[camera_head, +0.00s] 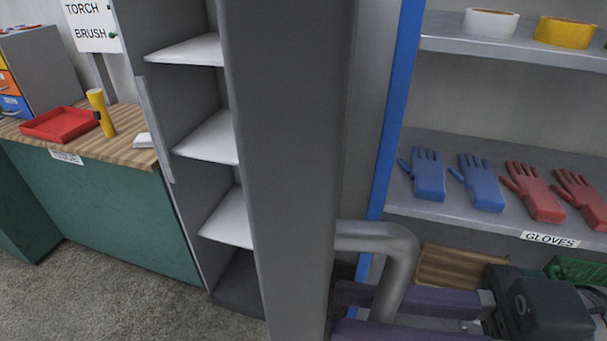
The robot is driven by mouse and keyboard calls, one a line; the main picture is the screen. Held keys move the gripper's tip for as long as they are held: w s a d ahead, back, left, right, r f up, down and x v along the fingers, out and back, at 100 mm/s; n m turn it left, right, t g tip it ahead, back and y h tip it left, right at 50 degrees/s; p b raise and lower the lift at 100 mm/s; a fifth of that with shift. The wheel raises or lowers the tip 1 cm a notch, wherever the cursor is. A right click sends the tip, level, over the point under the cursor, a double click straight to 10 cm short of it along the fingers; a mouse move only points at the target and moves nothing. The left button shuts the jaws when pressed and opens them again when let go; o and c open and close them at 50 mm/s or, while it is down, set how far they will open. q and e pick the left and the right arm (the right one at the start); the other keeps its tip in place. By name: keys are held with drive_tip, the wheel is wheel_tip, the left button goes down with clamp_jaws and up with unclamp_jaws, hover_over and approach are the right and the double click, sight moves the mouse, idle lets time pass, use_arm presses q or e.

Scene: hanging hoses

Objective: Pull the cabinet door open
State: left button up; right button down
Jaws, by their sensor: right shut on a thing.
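The cabinet door (290,170) is a tall dark grey panel in the middle of the head view, seen nearly edge-on. It stands open, with the cabinet's pale shelves (208,138) showing to its left. The grey bent handle (378,238) sticks out from the door's right side and turns down. My right gripper (360,312), with purple fingers, comes in from the lower right and is shut on the lower part of the handle. The handle's lower end is hidden behind the fingers. My left gripper is not in view.
A blue post (396,110) and a shelf unit with blue and red gloves (535,190) and tape rolls (490,22) stand at the right. A green workbench (105,205) with a red tray (60,124) and yellow torch (101,112) is at the left. Carpet (130,300) is clear in front of the workbench.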

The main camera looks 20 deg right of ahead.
drive_tip(key=c, duration=0.8)
unclamp_jaws()
drive_tip(key=shift+s+d+f, duration=0.1)
drive_tip(key=shift+s+d, duration=0.1)
drive_tip(key=shift+d, duration=0.1)
drive_tip(key=b+v, duration=0.2)
drive_tip(key=v, duration=0.7)
